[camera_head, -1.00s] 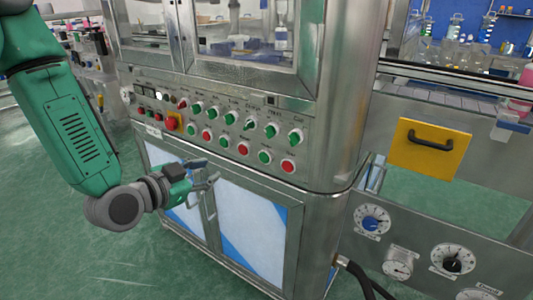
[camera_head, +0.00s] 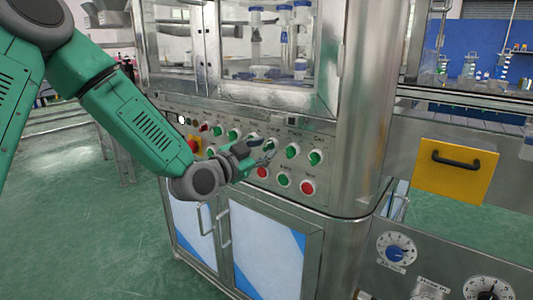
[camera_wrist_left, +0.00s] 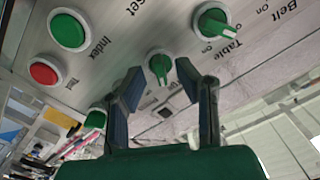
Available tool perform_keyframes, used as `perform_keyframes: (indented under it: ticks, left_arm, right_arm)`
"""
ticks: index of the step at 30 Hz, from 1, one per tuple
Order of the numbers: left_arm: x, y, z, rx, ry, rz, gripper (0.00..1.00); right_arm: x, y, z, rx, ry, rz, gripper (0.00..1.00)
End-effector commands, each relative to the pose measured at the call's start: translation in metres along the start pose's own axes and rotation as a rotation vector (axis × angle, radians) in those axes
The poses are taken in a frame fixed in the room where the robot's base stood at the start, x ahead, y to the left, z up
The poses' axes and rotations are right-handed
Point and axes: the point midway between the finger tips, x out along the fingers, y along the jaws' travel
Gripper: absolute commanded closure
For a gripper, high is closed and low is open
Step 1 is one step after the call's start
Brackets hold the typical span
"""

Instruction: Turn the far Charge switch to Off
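My left gripper (camera_head: 266,152) is at the control panel, in front of the upper row of green rotary switches. In the left wrist view its two fingers (camera_wrist_left: 160,82) are open and apart. A green switch (camera_wrist_left: 160,66) shows between and just beyond the fingertips, its pointer tilted. I cannot tell whether they touch it. Its label is not legible, so I cannot confirm it is the far Charge switch. The neighbouring green switch (camera_wrist_left: 211,20) carries the label Table. Another green switch (camera_wrist_left: 95,119) is partly hidden by the left finger. My right gripper is not in view.
A green button (camera_wrist_left: 67,30) and a red button (camera_wrist_left: 44,73) sit close beside the switches. A red emergency button (camera_head: 193,145) is on the panel's left. Glass doors (camera_head: 270,45) are above. A yellow panel with a black handle (camera_head: 455,162) is at the right.

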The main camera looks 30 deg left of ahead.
Motion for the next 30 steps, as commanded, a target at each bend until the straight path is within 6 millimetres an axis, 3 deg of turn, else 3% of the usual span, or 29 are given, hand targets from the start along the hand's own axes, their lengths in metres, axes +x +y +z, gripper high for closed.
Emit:
perform_keyframes:
  ticks: [5, 13, 14, 16, 30]
  left_arm:
    - [0.0124, -0.0004, 0.0012, -0.002, -0.001, -0.001, 0.72]
    - [0.0138, -0.0007, 0.0011, -0.003, -0.002, 0.0, 0.72]
    - [0.0138, -0.0007, 0.001, -0.003, -0.001, 0.0, 0.75]
    - [0.0138, -0.0006, 0.001, -0.002, -0.001, 0.0, 1.0]
    - [0.0136, -0.0009, 0.0, -0.052, -0.001, 0.0, 1.0]
  right_arm:
    - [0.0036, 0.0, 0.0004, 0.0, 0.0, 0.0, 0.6]
    - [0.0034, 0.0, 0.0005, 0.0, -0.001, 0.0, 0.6]
    - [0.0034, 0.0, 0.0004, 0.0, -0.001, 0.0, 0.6]
    - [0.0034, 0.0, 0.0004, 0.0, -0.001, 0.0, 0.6]
    - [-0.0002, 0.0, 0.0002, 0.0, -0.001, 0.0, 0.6]
